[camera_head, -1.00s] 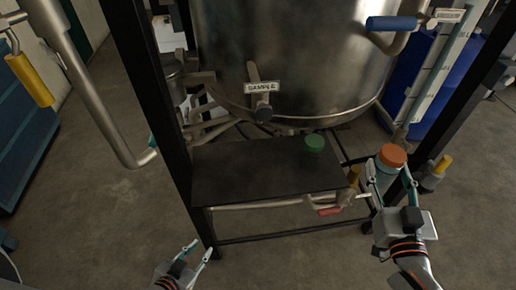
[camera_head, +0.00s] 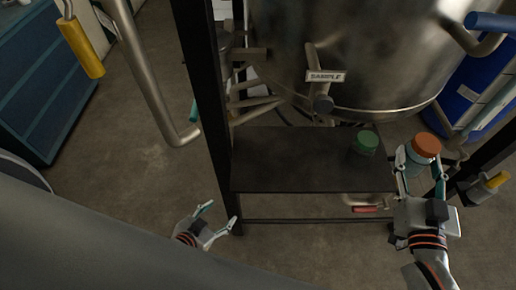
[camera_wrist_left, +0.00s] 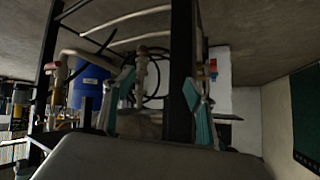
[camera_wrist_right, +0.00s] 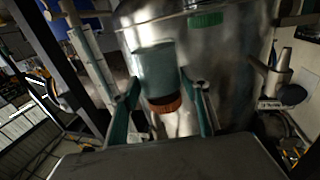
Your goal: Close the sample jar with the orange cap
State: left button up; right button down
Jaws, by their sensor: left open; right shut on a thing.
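The sample jar (camera_head: 415,165) is a pale, see-through jar with the orange cap (camera_head: 426,144) on its top. I cannot tell how tightly the cap sits. My right gripper (camera_head: 420,170) is shut on the jar, holding it at the right end of the dark shelf. The right wrist view shows the jar (camera_wrist_right: 157,70) between the fingers, with the orange cap (camera_wrist_right: 165,103) lower in the picture. My left gripper (camera_head: 222,212) is open and empty, low and left in front of the shelf. The left wrist view shows nothing between its fingers (camera_wrist_left: 152,88).
The dark shelf (camera_head: 290,160) is mostly bare. A green-capped item (camera_head: 366,140) stands near its right end. A steel vessel (camera_head: 385,60) with a SAMPLE sign (camera_head: 326,76) is behind it. A black post (camera_head: 200,90) rises at the shelf's left.

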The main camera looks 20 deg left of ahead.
jog(key=s+a+n+g+y+b, duration=0.15)
jog(key=a+y, duration=0.25)
jog(key=a, duration=0.5)
jog(key=s+a+n+y+b, duration=0.1)
jog(key=s+a+n+y, duration=0.25)
jog(key=a, duration=0.65)
pick_arm(q)
jog(key=shift+w+d+f+t+h+b, duration=0.2)
jog(key=shift+w+d+b, duration=0.2)
jog(key=shift+d, duration=0.15)
jog(key=shift+w+d+f+t+h+b, duration=0.1)
jog(key=shift+w+d+f+h+b, duration=0.1)
jog(key=shift+w+d+b, duration=0.25)
pick_arm(e)
jog(key=s+a+f+n+g+y, duration=0.2)
jog(key=s+a+n+g+y, duration=0.2)
jog(key=s+a, duration=0.8)
jog(key=shift+a+f+n+g+y, duration=0.4)
jog(key=shift+a+y, duration=0.2)
jog(key=shift+y, duration=0.35)
